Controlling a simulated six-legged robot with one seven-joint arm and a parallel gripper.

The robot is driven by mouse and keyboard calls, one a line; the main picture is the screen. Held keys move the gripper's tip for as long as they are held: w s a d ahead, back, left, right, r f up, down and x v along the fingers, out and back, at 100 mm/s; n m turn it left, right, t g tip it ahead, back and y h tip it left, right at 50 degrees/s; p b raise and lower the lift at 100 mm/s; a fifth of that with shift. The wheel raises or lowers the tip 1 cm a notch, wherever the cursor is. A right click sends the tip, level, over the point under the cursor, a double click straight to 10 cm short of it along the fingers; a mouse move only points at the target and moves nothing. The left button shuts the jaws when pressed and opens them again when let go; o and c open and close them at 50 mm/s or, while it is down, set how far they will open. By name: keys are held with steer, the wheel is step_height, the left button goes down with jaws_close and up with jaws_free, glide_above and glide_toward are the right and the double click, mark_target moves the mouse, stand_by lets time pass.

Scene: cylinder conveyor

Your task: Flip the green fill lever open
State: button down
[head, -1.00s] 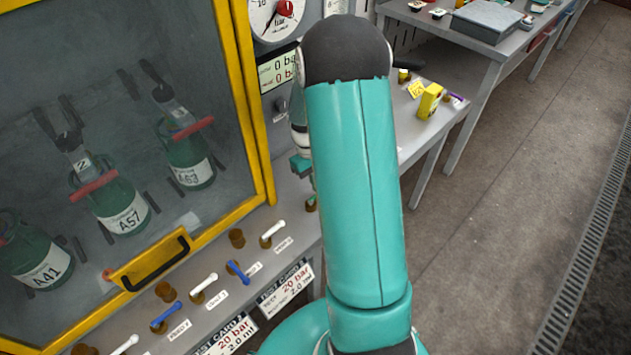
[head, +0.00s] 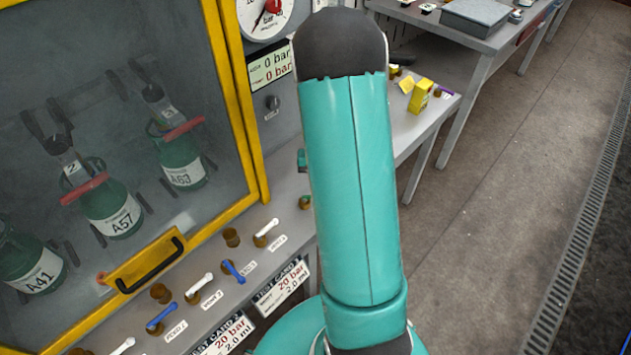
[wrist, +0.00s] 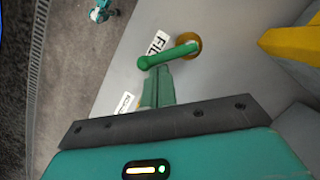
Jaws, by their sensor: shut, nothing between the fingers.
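The green fill lever (wrist: 168,53) shows in the wrist view, on a round brass fitting (wrist: 190,43) on the grey panel. Its free end points left in that picture. A partly covered "FILL" label (wrist: 157,42) lies beside it. My gripper (wrist: 156,72) is shut and empty, with its fingertips right at the lever's free end; I cannot tell whether they touch. In the head view, a brass fitting with a bit of green (head: 306,202) shows beside my teal arm, which hides most of the gripper.
White and blue levers (head: 232,271) line the bench front. A yellow-framed cabinet (head: 232,100) with green bottles stands at the left. A gauge (head: 265,14) and a display (head: 270,68) sit behind. A yellow box (head: 420,95) is on the bench beyond my arm.

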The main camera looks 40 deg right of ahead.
steer(key=m, duration=0.1)
steer(key=s+m, duration=0.1)
steer(key=m, duration=0.1)
steer(key=s+m, duration=0.1)
steer(key=shift+a+m+t+y, duration=0.3)
steer(key=shift+t+y, duration=0.1)
steer(key=shift+s+a+m+t, duration=0.2)
steer(key=shift+s+m, duration=0.05)
steer(key=shift+m, duration=0.55)
steer(key=shift+s+a+m+t, duration=0.2)
steer(key=shift+s+a+m, duration=0.05)
steer(key=shift+m, duration=0.55)
steer(key=shift+s+a+m+t, duration=0.2)
steer(key=shift+s+m, duration=0.05)
steer(key=shift+m, duration=0.55)
steer(key=v, duration=1)
steer(key=shift+w, duration=0.15)
steer(key=shift+d, duration=0.1)
